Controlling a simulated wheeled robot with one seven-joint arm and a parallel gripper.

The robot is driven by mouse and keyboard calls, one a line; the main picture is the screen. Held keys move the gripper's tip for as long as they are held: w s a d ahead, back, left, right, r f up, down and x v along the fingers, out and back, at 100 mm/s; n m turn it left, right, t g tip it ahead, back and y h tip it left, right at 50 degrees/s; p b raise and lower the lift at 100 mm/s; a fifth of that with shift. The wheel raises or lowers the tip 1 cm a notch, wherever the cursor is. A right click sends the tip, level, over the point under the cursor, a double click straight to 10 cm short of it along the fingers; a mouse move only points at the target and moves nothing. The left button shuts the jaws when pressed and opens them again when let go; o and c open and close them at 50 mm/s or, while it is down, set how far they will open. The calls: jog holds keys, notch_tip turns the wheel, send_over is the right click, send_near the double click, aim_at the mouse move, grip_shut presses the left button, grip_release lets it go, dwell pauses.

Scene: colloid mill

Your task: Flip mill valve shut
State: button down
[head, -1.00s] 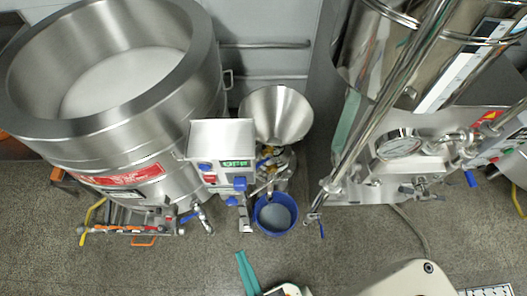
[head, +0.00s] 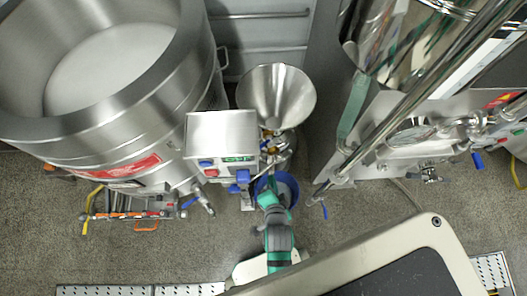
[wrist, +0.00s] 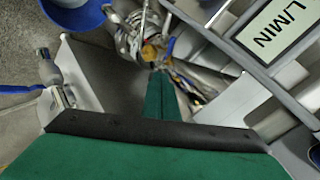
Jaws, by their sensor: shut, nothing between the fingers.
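The colloid mill has a steel funnel (head: 275,95) on top and a small body with yellow and blue fittings (head: 268,150) below it. In the wrist view a yellow fitting (wrist: 150,52) and a thin blue part, perhaps the valve handle (wrist: 171,46), sit just beyond my fingertips. My gripper (head: 268,182) is teal, shut and empty, over the blue bucket below the mill. In the wrist view the shut fingers (wrist: 158,78) point at these fittings. Whether they touch is unclear. The gripper partly hides the bucket and lower mill.
The blue bucket (head: 288,186) stands under the mill, close to my gripper. A control box (head: 221,140) with a green display is left of the mill. A large steel kettle (head: 165,130) with a blue-handled valve (head: 204,200) stands left. Steel pipework (head: 375,120) rises at right.

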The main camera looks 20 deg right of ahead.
jog(key=w+d+f+m+g, duration=0.3)
jog(key=w+d+m, duration=0.3)
jog(key=d+m, duration=0.25)
jog(key=w+a+f+m+g+y, duration=0.2)
jog(key=w+a+f+m+y, duration=0.3)
jog(key=w, duration=0.5)
jog(key=shift+a+f+m+g, duration=0.15)
jog(key=shift+f+m+g, duration=0.25)
jog(key=shift+f+m, duration=1)
jog(key=shift+f+n, duration=0.3)
jog(key=shift+n, duration=0.05)
